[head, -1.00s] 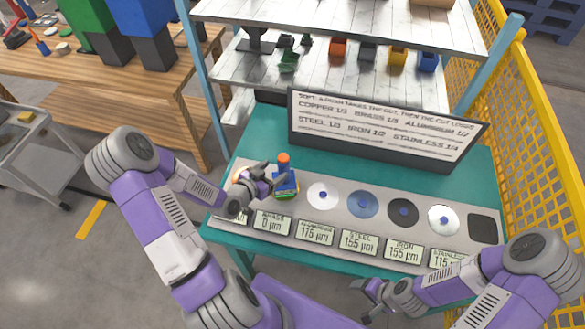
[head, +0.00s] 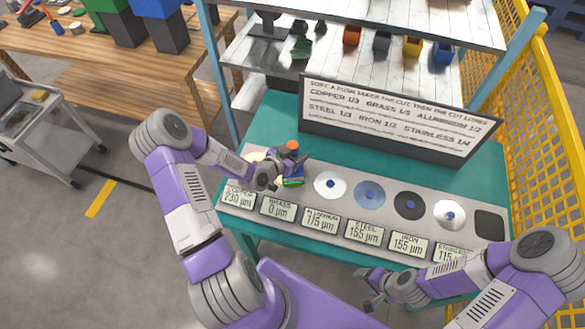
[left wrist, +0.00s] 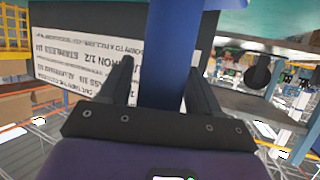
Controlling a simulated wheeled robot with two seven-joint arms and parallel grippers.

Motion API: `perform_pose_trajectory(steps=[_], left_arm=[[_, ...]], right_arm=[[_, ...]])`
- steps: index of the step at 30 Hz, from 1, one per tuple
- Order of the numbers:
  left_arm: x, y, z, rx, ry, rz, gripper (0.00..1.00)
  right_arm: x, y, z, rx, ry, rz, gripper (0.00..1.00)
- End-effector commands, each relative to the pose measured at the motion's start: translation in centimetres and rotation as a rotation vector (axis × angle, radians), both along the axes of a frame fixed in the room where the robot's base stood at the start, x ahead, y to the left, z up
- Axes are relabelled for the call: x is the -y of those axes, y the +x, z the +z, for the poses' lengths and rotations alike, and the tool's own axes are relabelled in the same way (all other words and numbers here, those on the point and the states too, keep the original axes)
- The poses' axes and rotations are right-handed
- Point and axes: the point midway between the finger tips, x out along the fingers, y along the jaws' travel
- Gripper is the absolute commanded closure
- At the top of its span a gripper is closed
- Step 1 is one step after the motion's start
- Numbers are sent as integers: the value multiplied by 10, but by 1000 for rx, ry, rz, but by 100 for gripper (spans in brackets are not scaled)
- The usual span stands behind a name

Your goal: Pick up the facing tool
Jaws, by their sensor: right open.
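The facing tool (head: 292,182) is a blue block with an orange knob (head: 292,146) on top and a green and yellow base. It stands at the left part of the grey strip, on the brass station. My left gripper (head: 284,170) is at the tool, its fingers on either side of the blue part. In the left wrist view the blue part (left wrist: 168,50) rises between the two fingers (left wrist: 162,85); whether both touch it is unclear. My right gripper (head: 368,290) is open and empty in front of the table's near edge.
Several round discs and a dark square pad (head: 489,224) lie right of the tool, with readout plates (head: 322,221) in front. A sign board (head: 395,122) stands behind. A shelf (head: 350,75) is at the back, a yellow fence (head: 550,150) at the right.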

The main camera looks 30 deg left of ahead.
Motion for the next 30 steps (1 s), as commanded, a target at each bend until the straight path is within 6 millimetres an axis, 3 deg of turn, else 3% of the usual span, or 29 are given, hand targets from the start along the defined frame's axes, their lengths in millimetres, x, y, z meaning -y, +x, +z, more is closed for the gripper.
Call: perform_pose_trajectory(steps=[1,12,30], left_arm=[[0,0,0,0,0,0,45],[0,0,0,0,0,0,100],[0,2,10,11,3,-1,100]], right_arm=[[0,0,0,0,0,0,28],[0,0,0,0,0,0,28],[0,0,1,0,0,0,28]])
